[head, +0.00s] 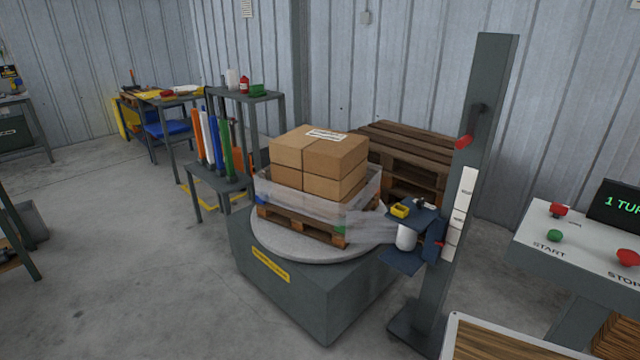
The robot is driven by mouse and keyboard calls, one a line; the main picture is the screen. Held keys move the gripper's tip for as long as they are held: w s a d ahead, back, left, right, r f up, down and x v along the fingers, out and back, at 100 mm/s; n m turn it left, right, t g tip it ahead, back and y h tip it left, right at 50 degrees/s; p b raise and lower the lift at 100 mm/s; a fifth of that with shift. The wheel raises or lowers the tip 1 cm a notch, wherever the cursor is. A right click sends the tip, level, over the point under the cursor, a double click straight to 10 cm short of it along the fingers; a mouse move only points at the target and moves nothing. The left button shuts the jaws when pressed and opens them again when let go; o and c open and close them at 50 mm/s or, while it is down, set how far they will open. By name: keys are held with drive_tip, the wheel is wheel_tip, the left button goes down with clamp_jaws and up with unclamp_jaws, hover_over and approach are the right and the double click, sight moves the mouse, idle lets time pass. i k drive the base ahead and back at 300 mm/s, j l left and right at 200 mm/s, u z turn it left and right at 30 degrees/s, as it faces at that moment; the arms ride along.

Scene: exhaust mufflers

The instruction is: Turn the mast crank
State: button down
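The mast (478,140) is a tall dark grey post standing right of the middle in the head view. The mast crank (473,125) sits on its upper part, a dark arm with a red grip at its lower left end. Below it is a white scale strip (462,215) with dark marks. A carriage (418,225) on the mast holds a white film roll (406,237), and film runs from it to the wrapped pallet load. My gripper does not show in this view.
A turntable (300,245) bears a pallet (300,226) with brown boxes (318,160), partly film-wrapped. A control panel (590,240) with START and STOP buttons stands at right; its display begins "1 TU". A wood-topped surface (500,340) is at the front. Open floor (130,270) lies left.

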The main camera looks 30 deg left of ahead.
sight(467, 139)
drive_tip(key=l+u, duration=0.2)
drive_tip(key=u, duration=0.25)
drive_tip(key=l+u, duration=0.2)
drive_tip(key=u, duration=0.2)
drive_tip(key=k+l+u, duration=0.15)
drive_tip(key=l, duration=0.3)
drive_tip(key=k+l+u, duration=0.15)
drive_tip(key=l, duration=0.25)
drive_tip(key=k+l+u, duration=0.15)
drive_tip(key=k+l, duration=0.15)
drive_tip(key=k+l+u, duration=0.15)
drive_tip(key=l, duration=0.3)
drive_tip(key=k+l, duration=0.4)
drive_tip(key=l, duration=0.25)
drive_tip(key=i+j+z, duration=0.1)
drive_tip(key=i+j, duration=0.2)
drive_tip(key=i, duration=0.15)
drive_tip(key=i+j+z, duration=0.1)
drive_tip(key=i+j, duration=0.2)
drive_tip(key=i, duration=0.15)
